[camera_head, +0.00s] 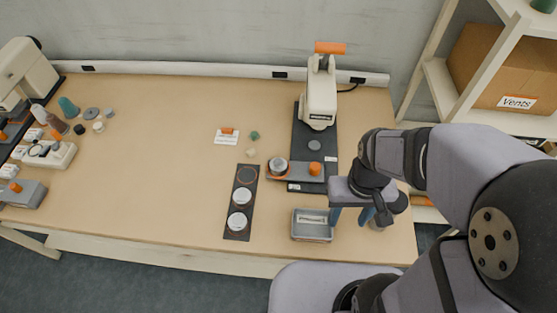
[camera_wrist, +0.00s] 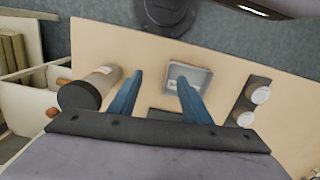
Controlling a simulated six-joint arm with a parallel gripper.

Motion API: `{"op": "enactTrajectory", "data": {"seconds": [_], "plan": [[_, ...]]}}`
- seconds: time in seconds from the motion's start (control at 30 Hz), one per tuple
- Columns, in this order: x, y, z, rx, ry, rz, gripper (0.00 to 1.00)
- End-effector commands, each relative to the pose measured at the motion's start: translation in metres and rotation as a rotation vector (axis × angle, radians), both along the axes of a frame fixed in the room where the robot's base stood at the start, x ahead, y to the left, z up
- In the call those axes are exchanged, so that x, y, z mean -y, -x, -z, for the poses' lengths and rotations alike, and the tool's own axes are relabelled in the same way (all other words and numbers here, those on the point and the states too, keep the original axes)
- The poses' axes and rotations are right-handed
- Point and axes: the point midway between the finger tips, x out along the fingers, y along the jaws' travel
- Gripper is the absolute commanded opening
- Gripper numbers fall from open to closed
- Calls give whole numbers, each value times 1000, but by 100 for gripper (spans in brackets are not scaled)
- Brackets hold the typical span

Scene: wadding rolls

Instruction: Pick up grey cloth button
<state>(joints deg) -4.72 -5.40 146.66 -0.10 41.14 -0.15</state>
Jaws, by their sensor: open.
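My gripper (camera_head: 351,214) is above the front right part of the table, just right of the small grey tray, its two blue fingers apart and empty. The fingers also show in the wrist view (camera_wrist: 160,76), reaching toward the tray (camera_wrist: 173,68). A grey disc (camera_head: 91,113) lies among small items at the far left of the table. Another grey round piece (camera_head: 314,145) sits on the dark base of the press. I cannot tell which of these, if either, is the grey cloth button. My gripper is apart from both.
A cream press (camera_head: 319,95) with an orange handle stands at the back. A black strip (camera_head: 240,208) holds two whitish discs. The grey tray (camera_head: 295,237) is at the front edge. A cylinder (camera_wrist: 103,78) stands left of the fingers. The table's middle left is clear.

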Motion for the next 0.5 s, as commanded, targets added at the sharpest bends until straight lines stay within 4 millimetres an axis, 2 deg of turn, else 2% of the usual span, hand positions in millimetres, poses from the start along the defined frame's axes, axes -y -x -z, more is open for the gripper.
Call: {"op": "enactTrajectory", "data": {"seconds": [0.1, 0.2, 0.27, 0.37, 0.5], "plan": [[-17, 19, 5, -105, 14, -95, 44], [-36, 11, 8, -150, 26, -179, 44], [-52, -2, 10, -160, 32, -228, 44], [-82, -33, 14, -156, 37, -303, 44], [-127, -86, 18, -110, 34, -321, 44]]}}
